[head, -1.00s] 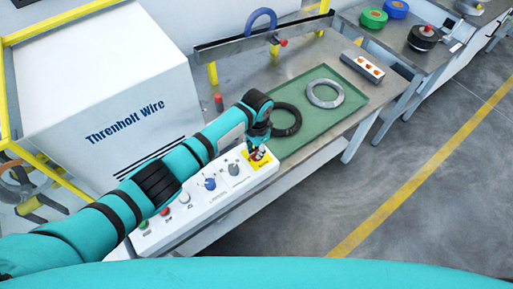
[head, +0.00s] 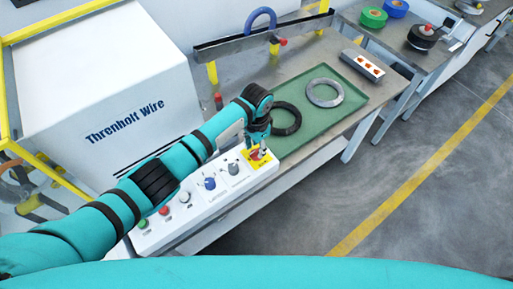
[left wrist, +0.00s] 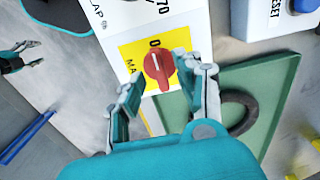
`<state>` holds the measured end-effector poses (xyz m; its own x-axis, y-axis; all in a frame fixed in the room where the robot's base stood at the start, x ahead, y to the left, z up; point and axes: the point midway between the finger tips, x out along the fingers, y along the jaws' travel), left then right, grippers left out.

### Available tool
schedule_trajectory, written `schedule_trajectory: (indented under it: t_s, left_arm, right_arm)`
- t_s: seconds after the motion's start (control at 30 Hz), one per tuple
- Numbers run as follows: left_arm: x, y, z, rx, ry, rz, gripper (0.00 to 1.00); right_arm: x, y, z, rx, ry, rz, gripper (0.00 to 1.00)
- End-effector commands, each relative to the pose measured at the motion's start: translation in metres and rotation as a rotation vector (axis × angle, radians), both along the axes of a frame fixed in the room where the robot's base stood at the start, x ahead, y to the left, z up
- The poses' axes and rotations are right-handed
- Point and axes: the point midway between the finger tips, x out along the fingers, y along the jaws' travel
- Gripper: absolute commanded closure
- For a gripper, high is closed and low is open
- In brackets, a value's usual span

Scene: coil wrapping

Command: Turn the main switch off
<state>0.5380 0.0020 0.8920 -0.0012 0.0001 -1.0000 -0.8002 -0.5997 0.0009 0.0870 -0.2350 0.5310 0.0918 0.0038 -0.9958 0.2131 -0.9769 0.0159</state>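The main switch is a red rotary knob (left wrist: 158,72) on a yellow plate (left wrist: 133,52). In the head view the left gripper (head: 264,146) is just above the plate. A small teal and dark gripper, seemingly my right one (left wrist: 18,57), shows at the wrist view's left edge.
The panel carries a blue knob (head: 210,184), a red button (head: 164,210) and a green button (head: 143,223). A green tray (head: 345,112) with a dark coil (head: 286,118) and a grey coil (head: 324,92) lies just beyond. A large white machine cabinet (head: 105,85) stands at left.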

Motion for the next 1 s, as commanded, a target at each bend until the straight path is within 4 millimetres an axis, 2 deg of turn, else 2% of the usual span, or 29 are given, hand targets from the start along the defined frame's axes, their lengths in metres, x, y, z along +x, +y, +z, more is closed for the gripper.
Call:
schedule_trajectory:
  t_s: [0.3,0.5,0.67,1.0]
  left_arm:
    - [0.001,0.000,0.068,-0.003,-0.005,0.000,0.64]
    - [0.001,0.000,0.097,-0.002,-0.004,0.001,0.64]
    - [0.001,0.000,0.105,0.000,-0.003,0.001,0.64]
    - [0.001,0.000,0.105,-0.001,-0.002,0.001,0.64]
  right_arm:
    - [-0.001,0.000,0.000,0.000,0.001,0.000,0.45]
    - [-0.001,0.000,0.000,0.000,0.001,0.000,0.45]
    - [-0.001,0.000,0.000,0.000,0.001,0.000,0.45]
    - [-0.001,0.000,0.000,0.000,0.001,0.000,0.45]
